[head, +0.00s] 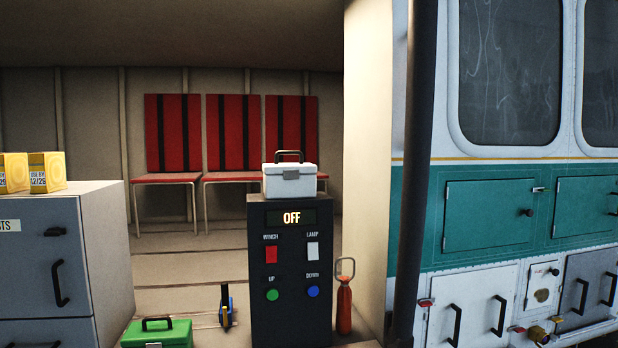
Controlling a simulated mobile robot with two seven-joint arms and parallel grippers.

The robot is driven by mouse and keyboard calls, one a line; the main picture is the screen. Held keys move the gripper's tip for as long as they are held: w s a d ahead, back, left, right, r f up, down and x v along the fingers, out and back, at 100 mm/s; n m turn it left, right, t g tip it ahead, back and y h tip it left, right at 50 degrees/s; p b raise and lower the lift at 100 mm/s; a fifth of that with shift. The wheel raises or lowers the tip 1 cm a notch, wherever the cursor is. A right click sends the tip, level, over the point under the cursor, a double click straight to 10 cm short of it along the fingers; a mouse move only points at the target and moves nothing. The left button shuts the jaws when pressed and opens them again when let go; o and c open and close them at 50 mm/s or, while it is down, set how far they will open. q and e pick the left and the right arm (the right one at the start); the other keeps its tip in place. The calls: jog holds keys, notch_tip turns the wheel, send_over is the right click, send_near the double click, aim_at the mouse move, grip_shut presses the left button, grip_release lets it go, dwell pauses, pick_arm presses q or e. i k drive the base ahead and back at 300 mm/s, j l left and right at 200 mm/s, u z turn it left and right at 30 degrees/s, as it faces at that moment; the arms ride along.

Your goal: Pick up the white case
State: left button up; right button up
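The white case (290,184) is a small box with a dark carry handle on top and a grey latch on its front. It sits upright on top of the black control cabinet (291,326), near the middle of the head view. Nothing is touching its handle. Neither of my grippers shows in the head view.
A grey drawer cabinet (40,262) with yellow boxes (47,172) on it stands at the left. A green case (157,334) is low in front. A red cylinder (344,306) stands right of the control cabinet. A dark pole (416,170) and a teal-and-white vehicle (490,255) fill the right.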

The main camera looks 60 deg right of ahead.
aim_at(288, 180)
jog(key=z, duration=1.65)
